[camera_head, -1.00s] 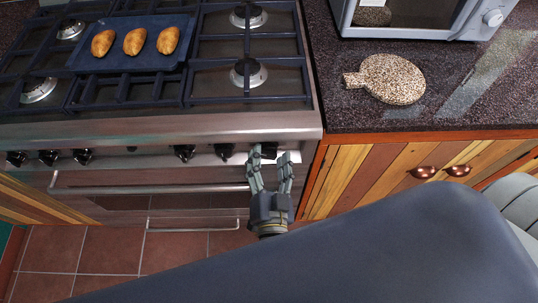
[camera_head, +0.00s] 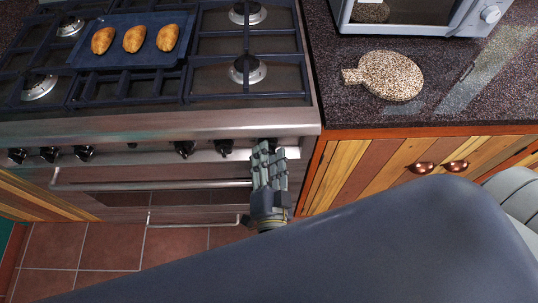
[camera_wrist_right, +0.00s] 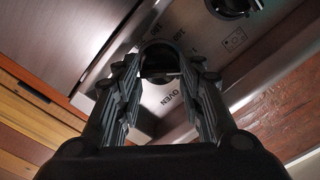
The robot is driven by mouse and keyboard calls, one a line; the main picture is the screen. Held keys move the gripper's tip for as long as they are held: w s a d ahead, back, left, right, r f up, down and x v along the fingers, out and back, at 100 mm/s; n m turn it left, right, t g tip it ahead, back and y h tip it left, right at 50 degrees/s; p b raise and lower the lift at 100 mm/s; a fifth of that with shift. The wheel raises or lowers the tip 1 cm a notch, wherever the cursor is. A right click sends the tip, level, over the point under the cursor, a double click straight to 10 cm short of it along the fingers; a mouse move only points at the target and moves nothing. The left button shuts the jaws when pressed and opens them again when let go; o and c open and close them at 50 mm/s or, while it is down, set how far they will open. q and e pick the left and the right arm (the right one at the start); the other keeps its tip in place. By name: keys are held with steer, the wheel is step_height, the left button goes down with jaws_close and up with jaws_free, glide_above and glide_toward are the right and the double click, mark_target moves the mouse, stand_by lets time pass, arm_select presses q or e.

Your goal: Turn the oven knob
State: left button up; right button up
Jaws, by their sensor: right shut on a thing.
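The stove (camera_head: 160,125) has a steel front panel with a row of black knobs. The oven knob (camera_wrist_right: 159,66) is dark and sits on the panel beside the printed word "OVEN" in the right wrist view. My right gripper (camera_head: 270,153) is at the right end of the panel in the head view and hides most of that knob there. Its fingers are shut on the oven knob, one on each side, as the right wrist view (camera_wrist_right: 160,72) shows. My left gripper is not in view.
A blue tray (camera_head: 80,58) with three pastries lies on the stove grates. A neighbouring knob (camera_head: 224,148) is just left of my right gripper. The oven handle bar (camera_head: 150,186) runs below the knobs. A round board (camera_head: 392,76) and a microwave (camera_head: 470,18) stand on the right counter.

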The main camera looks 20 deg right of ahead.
steer(key=m, duration=0.5)
steer(key=shift+m, duration=2.1)
steer(key=shift+b, duration=0.3)
steer(key=o, duration=1.1)
steer(key=shift+w, duration=0.15)
steer(key=shift+c, duration=0.2)
steer(key=v, duration=0.7)
steer(key=shift+s, duration=0.3)
steer(key=shift+a, duration=0.1)
